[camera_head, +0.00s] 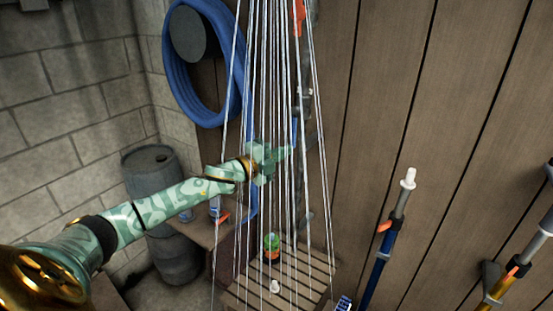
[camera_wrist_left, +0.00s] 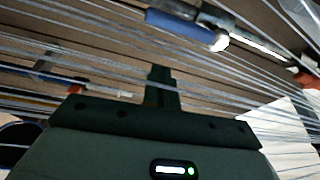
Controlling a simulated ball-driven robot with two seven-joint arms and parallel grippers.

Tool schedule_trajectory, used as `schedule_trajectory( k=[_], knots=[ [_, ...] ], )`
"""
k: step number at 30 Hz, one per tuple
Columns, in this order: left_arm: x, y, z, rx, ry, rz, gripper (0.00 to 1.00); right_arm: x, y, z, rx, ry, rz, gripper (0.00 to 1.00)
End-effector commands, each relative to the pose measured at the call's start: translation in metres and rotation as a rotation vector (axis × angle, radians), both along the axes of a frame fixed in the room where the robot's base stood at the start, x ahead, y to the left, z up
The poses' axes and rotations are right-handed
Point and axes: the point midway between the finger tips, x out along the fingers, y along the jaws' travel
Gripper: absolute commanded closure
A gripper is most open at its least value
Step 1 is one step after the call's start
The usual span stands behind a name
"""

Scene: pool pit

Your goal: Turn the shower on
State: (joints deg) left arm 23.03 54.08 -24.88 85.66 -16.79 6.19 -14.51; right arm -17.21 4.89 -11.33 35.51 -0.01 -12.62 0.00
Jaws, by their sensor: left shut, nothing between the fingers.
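White streaks of water (camera_head: 262,80) fall in a spreading bundle in front of the plank wall, so the shower is running. A grey pipe (camera_head: 311,130) runs up the wall behind them, partly hidden. A blue handle (camera_head: 294,130) sits on it, and the blue handle (camera_wrist_left: 180,27) also shows near the top of the left wrist view. My left gripper (camera_head: 286,152) is shut and empty among the streaks, just below the blue handle. In the wrist view its dark fingers (camera_wrist_left: 161,88) are together, apart from the handle. My right gripper is not in view.
A coiled blue hose (camera_head: 178,75) hangs at the upper left. A grey barrel (camera_head: 155,185) stands in the corner. A green container (camera_head: 271,247) sits on the slatted wooden platform (camera_head: 318,268). Poles (camera_head: 377,265) lean on the wall at right.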

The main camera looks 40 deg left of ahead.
Motion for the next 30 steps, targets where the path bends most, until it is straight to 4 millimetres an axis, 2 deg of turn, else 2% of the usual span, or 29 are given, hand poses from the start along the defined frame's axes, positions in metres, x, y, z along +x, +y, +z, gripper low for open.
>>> schedule_trajectory(
  k=[4, 13, 26, 28, 30],
  knots=[
    [-0.018, 0.005, -0.002, 0.0, 0.001, -0.001, 1.0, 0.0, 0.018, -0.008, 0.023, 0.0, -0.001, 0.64],
    [-0.026, 0.007, 0.001, -0.001, -0.001, -0.001, 1.0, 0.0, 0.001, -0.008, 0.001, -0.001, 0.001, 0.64],
    [-0.026, 0.007, 0.0, -0.007, 0.001, 0.0, 1.0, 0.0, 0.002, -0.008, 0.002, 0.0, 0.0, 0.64],
    [-0.024, 0.017, -0.004, -0.03, 0.022, 0.034, 1.0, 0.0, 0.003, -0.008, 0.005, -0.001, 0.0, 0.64],
    [-0.02, 0.041, -0.018, -0.056, 0.058, 0.101, 1.0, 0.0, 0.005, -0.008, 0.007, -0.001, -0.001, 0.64]
  ],
)
